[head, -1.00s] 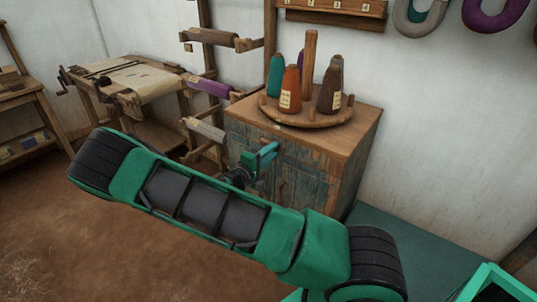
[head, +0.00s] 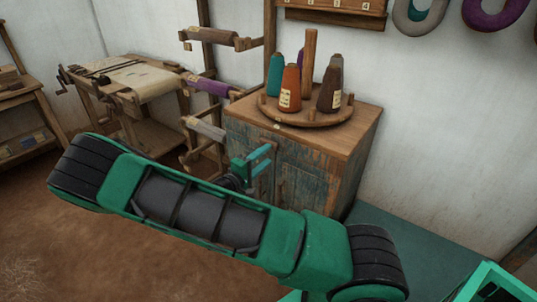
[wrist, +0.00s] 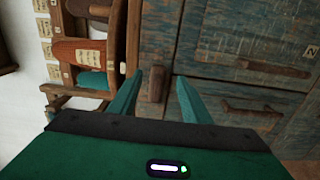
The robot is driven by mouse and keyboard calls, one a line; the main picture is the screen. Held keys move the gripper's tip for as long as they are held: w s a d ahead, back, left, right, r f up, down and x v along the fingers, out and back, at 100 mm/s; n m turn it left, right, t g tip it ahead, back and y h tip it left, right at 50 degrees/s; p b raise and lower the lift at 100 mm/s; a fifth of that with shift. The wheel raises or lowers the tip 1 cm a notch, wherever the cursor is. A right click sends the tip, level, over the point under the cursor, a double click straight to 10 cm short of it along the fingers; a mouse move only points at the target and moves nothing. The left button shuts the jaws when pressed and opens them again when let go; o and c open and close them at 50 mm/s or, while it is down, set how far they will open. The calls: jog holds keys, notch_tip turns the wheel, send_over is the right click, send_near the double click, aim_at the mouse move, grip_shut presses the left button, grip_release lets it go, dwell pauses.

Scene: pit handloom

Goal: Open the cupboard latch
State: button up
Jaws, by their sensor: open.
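The cupboard (head: 300,185) has worn blue-green wooden doors and a brown top, and stands right of centre in the head view. Its front fills much of the wrist view (wrist: 220,35). A small brown wooden latch (wrist: 155,84) shows on the front, in line with the gap between my fingertips. My gripper (head: 264,158) is in front of the cupboard's upper left part in the head view. In the wrist view its two teal fingers (wrist: 158,80) are apart, one on each side of the latch. I cannot tell whether they touch it.
A round wooden stand (head: 310,112) with several yarn cones sits on the cupboard top. Wooden pull handles (wrist: 275,68) project from the front. A rack with yarn rolls (head: 205,130) stands close on the left. Open floor (head: 120,235) lies at left.

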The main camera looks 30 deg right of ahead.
jog(key=v, duration=0.6)
jog(key=shift+s+a, duration=0.1)
jog(key=shift+a, duration=0.05)
jog(key=s+d+r+m+g+y, duration=0.3)
jog(key=s+d+m+g+y, duration=0.6)
jog(key=s, duration=0.5)
jog(key=s+a+r+t+y, duration=0.1)
jog(key=s+r+y, duration=0.3)
jog(key=s, duration=0.4)
jog(key=s+a+r+m+t+y, duration=0.1)
jog(key=s+a+r+y, duration=0.2)
jog(key=s+r, duration=0.4)
jog(key=shift+s+a+r+t+y, duration=0.2)
jog(key=shift+s+t+y, duration=0.3)
jog(key=shift+s, duration=0.6)
